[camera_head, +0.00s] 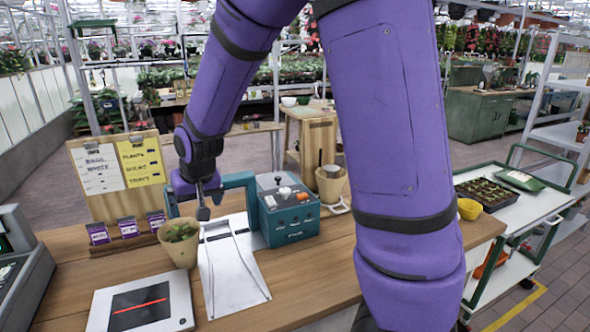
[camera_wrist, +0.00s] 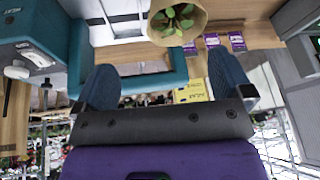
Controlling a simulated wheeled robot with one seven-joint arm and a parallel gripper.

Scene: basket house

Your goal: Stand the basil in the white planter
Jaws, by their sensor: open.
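A tan pot with a green leafy plant, likely the basil (camera_head: 179,243), stands upright on the wooden counter. It also shows at the top of the wrist view (camera_wrist: 177,25), cut off by the edge. My gripper (camera_head: 204,205) is above and just behind the pot, close to its right side in the head view. In the wrist view, my gripper's two blue fingers (camera_wrist: 166,72) are spread apart, with the pot beyond their tips and nothing held. I cannot make out a white planter with certainty in either view.
A teal machine (camera_head: 287,212) stands right of my gripper, with a sloping white chute (camera_head: 230,270) before it. A tablet (camera_head: 141,304), purple packets (camera_head: 128,227) and a signboard (camera_head: 118,170) are nearby. A cart (camera_head: 512,213) stands at right.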

